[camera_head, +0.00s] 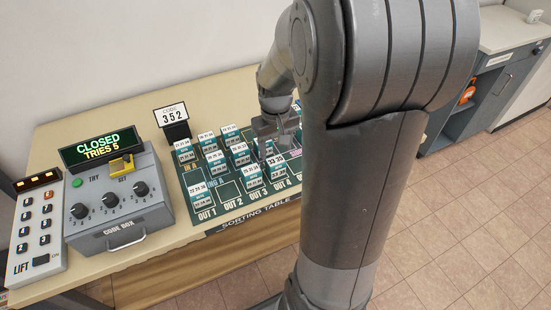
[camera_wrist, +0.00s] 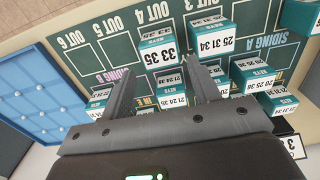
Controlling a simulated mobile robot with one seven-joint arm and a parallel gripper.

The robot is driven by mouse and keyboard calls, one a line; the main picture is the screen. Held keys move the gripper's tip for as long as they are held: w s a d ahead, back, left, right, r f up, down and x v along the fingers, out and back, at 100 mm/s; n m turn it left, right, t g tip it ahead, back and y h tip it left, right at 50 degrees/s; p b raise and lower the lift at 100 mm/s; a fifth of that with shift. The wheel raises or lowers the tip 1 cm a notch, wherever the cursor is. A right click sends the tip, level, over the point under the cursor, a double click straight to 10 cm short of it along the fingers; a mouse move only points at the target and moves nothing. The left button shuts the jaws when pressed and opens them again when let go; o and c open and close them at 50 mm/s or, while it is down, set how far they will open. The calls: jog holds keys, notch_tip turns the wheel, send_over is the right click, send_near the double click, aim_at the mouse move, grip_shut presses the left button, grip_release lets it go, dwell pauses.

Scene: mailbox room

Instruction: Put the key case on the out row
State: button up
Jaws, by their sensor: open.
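Several teal key cases with white number labels stand on the green sorting board (camera_head: 230,201). One labelled 33 35 (camera_wrist: 160,55) stands near the OUT 4 slot, and one labelled 25 31 34 (camera_wrist: 213,42) is beside it. Another case (camera_head: 200,193) stands above the OUT 1 mark at the front left. The out row marks run along the board's front edge. My gripper (camera_wrist: 162,80) is open above the board, its fingers pointing towards the 33 35 case. A case labelled 21 24 35 (camera_wrist: 172,97) shows low between the fingers. My arm hides the board's right part in the head view.
A code box (camera_head: 118,200) with dials, its display reading CLOSED TRIES 5, stands left of the board. A LIFT keypad (camera_head: 40,230) is beyond it. A blue tray (camera_wrist: 38,100) lies near the board's OUT 6 end.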

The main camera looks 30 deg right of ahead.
aim_at(275, 161)
notch_tip(275, 161, up, 4)
jog(key=shift+f, duration=0.25)
jog(key=shift+a+r, duration=0.1)
jog(key=shift+r, duration=0.2)
jog(key=s+a+r+t, duration=0.2)
jog(key=s+a+r, duration=0.2)
jog(key=s, duration=0.3)
jog(key=s+a+r+t, duration=0.3)
jog(key=s+a+r, duration=0.2)
jog(key=s+r, duration=0.1)
jog(key=shift+s+a+r+t, duration=0.3)
jog(key=shift+s+r, duration=0.1)
jog(key=shift+s, duration=0.35)
